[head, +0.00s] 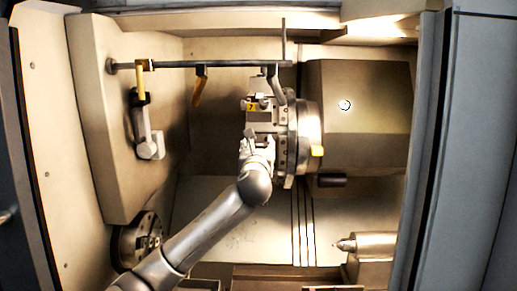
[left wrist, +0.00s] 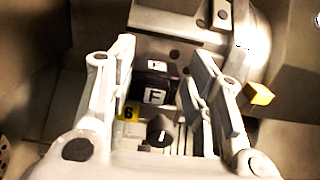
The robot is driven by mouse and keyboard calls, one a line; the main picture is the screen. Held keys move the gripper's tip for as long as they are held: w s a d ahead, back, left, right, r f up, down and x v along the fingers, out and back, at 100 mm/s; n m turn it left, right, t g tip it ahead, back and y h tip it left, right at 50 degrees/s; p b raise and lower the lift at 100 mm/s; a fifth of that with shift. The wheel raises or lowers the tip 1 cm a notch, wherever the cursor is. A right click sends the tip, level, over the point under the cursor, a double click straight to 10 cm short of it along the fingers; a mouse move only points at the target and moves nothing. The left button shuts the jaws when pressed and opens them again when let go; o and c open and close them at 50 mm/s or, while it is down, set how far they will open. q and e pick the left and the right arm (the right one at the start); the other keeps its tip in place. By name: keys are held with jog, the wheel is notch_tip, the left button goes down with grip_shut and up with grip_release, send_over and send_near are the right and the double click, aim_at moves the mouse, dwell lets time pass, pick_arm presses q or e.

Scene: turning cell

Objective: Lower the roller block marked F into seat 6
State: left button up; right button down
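The roller block marked F (left wrist: 154,97) is dark with a white F plate and shows between my left gripper's fingers in the left wrist view. It lies at the seat with the yellow 6 label (left wrist: 129,113); how deep it sits in seat 6 I cannot tell. My left gripper (left wrist: 160,75) has its two fingers apart, one on each side of the block, with a gap visible on the right side. In the head view the left gripper (head: 257,143) is at the turret's near left side and hides the block. My right gripper is in neither view.
The turret disc (head: 308,135) stands in front of a large housing (head: 360,98). A yellow 7 label (head: 251,106) marks a fitting above my gripper. A horizontal bar (head: 225,64) crosses above. A chuck (head: 140,240) is lower left, a pointed tailstock (head: 370,245) lower right.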

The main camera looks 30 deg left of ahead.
pick_arm(q)
jog(key=shift+f, duration=0.4)
jog(key=r+v, duration=0.1)
jog(key=v, duration=1.1)
jog(key=shift+f, duration=0.1)
